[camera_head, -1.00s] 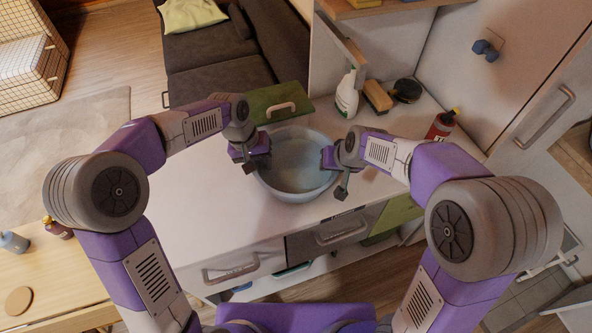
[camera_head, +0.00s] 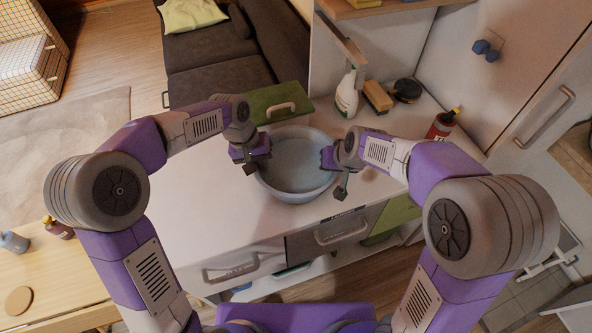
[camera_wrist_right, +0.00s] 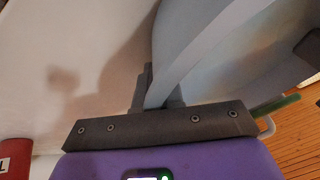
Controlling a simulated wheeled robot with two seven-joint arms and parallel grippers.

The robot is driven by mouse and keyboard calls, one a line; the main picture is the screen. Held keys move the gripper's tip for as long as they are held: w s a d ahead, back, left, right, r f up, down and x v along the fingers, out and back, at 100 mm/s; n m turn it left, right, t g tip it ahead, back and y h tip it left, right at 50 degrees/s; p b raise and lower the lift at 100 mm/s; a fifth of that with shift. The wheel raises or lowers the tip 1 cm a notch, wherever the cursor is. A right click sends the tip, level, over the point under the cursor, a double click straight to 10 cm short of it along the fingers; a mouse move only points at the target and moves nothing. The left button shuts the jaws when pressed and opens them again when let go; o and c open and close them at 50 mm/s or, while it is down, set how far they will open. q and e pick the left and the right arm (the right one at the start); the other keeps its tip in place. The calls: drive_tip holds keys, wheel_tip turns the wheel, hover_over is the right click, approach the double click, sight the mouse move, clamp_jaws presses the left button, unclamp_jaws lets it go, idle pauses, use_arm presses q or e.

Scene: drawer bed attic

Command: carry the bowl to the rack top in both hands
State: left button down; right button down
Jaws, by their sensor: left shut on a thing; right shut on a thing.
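The light blue-grey bowl (camera_head: 296,172) is over the white counter top (camera_head: 215,215), upright and looking empty. I cannot tell whether its base touches the counter. My left gripper (camera_head: 256,158) is shut on the bowl's left rim. My right gripper (camera_head: 330,160) is shut on its right rim. The right wrist view shows the bowl's rim (camera_wrist_right: 195,60) between the dark fingers of my right gripper (camera_wrist_right: 158,92). The fingertips of both grippers are partly hidden in the head view. I cannot pick out the rack top for certain.
A spray bottle (camera_head: 347,95), a brush (camera_head: 377,96), a round black item (camera_head: 406,90) and a red bottle (camera_head: 442,125) stand behind and right of the bowl. A green panel with a handle (camera_head: 279,103) is just behind it. The counter's left part is clear.

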use_arm(q)
drive_tip(key=shift+r, duration=0.15)
use_arm(e)
drive_tip(key=shift+r, duration=0.1)
